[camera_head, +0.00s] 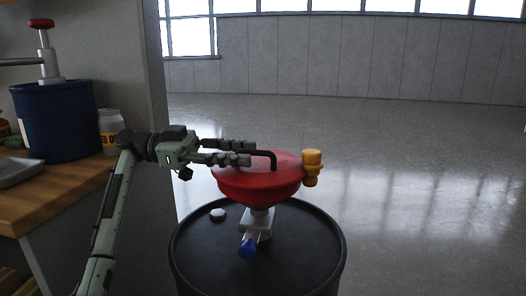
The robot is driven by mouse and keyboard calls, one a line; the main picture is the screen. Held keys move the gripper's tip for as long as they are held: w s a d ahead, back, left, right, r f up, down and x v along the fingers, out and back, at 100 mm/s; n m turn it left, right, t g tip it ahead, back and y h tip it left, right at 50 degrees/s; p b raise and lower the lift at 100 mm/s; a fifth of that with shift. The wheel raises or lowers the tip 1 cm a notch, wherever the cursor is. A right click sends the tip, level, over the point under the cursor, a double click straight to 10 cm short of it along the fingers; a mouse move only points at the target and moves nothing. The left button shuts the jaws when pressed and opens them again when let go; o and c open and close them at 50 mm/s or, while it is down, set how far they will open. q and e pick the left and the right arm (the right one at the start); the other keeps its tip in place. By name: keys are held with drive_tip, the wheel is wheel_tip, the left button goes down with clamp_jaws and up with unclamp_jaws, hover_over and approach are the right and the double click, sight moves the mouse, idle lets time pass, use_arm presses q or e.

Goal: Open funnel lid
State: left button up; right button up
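A yellow-orange piece (312,167) sits at the funnel's right edge. My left gripper (252,152) reaches in from the left, level with the lid. Its two fingers are apart, with their tips close to the black handle; I cannot tell if they touch it. My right gripper does not show.
A wooden bench (75,190) at the left holds a dark blue container (55,122) with a red-topped pump, a white jar (109,130) and a pale tray (18,172). A small grey cap (217,214) lies on the drum top. The floor beyond and to the right is clear.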

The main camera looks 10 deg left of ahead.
sight(267, 154)
use_arm(q)
drive_tip(key=shift+d, duration=2.35)
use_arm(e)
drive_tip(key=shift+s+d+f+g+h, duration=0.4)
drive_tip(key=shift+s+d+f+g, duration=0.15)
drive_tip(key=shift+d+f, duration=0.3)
use_arm(q)
drive_tip(key=shift+w, duration=0.1)
drive_tip(key=shift+c, duration=0.4)
clamp_jaws()
